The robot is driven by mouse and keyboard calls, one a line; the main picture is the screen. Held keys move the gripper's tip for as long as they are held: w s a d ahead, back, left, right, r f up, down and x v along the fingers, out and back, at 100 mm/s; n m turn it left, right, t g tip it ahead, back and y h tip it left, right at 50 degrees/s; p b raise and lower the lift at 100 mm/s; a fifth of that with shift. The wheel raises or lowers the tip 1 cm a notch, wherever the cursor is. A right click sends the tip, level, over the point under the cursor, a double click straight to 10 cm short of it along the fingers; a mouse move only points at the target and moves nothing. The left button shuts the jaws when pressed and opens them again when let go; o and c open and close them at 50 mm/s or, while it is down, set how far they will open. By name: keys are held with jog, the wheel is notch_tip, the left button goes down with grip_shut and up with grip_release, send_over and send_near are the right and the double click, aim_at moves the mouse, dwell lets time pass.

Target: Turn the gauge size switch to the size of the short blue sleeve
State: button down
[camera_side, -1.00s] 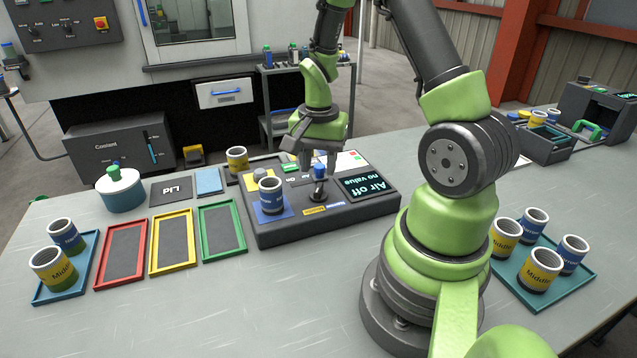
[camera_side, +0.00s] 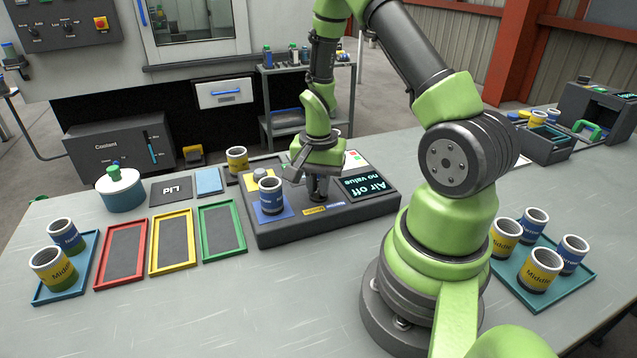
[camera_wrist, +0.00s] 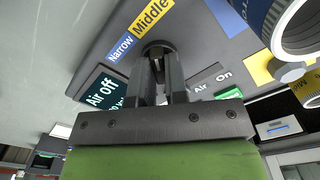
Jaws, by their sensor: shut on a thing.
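My gripper (camera_side: 318,192) points down over the gauge (camera_side: 345,212) and is shut on the size switch. In the wrist view my fingers (camera_wrist: 158,75) close around the switch's dark base (camera_wrist: 157,46); the knob is hidden between them. A blue "Narrow" label (camera_wrist: 120,48) and a yellow "Middle" label (camera_wrist: 152,17) lie beside the switch. Which label the switch points at cannot be told. A blue-banded sleeve (camera_side: 271,196) stands upright on the gauge's blue pad, left of my gripper. Its edge shows in the wrist view (camera_wrist: 300,30).
The gauge display (camera_side: 368,184) reads "Air off, no value". A yellow sleeve (camera_side: 237,160) stands behind the gauge. Red (camera_side: 97,284), yellow (camera_side: 153,270) and green (camera_side: 204,258) trays lie to the left. Blue (camera_side: 42,298) and teal (camera_side: 535,308) trays hold more blue and yellow sleeves.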

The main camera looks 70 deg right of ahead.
jog(key=shift+n, duration=0.4)
jog(key=n, duration=0.6)
jog(key=shift+n, duration=0.3)
jog(key=n, duration=0.6)
jog(key=shift+n, duration=0.4)
jog(key=c, duration=1.1)
grip_release()
jog(key=shift+c, duration=0.2)
jog(key=shift+r, duration=0.1)
notch_tip(320, 180, up, 10)
